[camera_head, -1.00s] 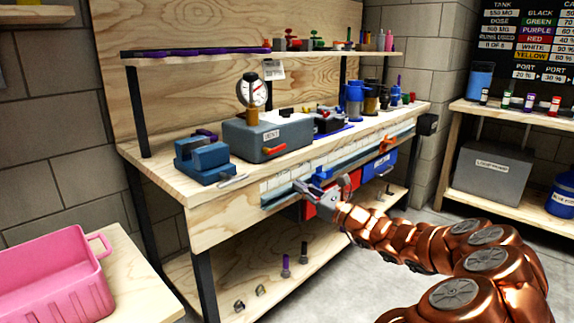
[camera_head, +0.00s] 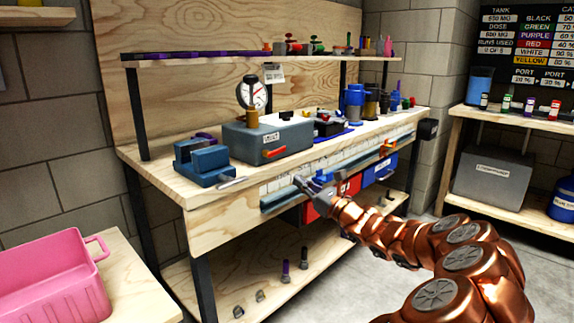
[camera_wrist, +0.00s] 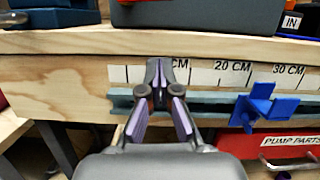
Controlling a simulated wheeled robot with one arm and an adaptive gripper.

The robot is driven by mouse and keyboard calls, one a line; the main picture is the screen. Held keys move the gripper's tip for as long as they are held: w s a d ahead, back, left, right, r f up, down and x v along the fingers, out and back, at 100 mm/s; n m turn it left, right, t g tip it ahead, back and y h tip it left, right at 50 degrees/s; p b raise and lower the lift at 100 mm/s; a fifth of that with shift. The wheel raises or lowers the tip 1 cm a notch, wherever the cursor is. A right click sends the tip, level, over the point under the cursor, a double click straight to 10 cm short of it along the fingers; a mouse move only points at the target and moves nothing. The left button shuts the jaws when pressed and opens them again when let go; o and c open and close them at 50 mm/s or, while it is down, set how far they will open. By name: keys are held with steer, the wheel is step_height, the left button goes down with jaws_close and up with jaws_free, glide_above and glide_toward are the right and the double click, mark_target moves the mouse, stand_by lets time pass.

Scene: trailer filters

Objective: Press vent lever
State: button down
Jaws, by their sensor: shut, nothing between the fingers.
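A grey box (camera_head: 268,138) with a round dial gauge (camera_head: 251,92) stands on the workbench. An orange-red lever (camera_head: 274,152) sits on the box's front face; it is the only lever-like part I see there. In the wrist view the box's lower front (camera_wrist: 195,14) shows at the top edge, and the lever is almost wholly cut off. My gripper (camera_head: 300,182) is in front of the bench's front edge, below the box and apart from the lever. In the wrist view my gripper (camera_wrist: 159,68) has its fingertips together and empty, before the ruler strip.
A ruler strip (camera_wrist: 205,74) and rail run along the bench front, with a blue slider (camera_wrist: 262,106) right of my gripper. A red bin (camera_head: 318,208) hangs below. A blue vise (camera_head: 203,163) stands left of the box. The floor in front is clear.

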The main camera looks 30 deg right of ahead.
mark_target(280, 169)
steer(key=b+x, duration=0.1)
steer(key=x, duration=0.4)
steer(key=shift+w+a+b, duration=0.15)
steer(key=shift+w+b, duration=0.2)
step_height(280, 169, up, 2)
steer(key=shift+s+r+b, duration=0.1)
steer(key=shift+s+b, duration=0.05)
steer(key=shift+b, duration=0.15)
steer(key=shift+r, duration=1.05)
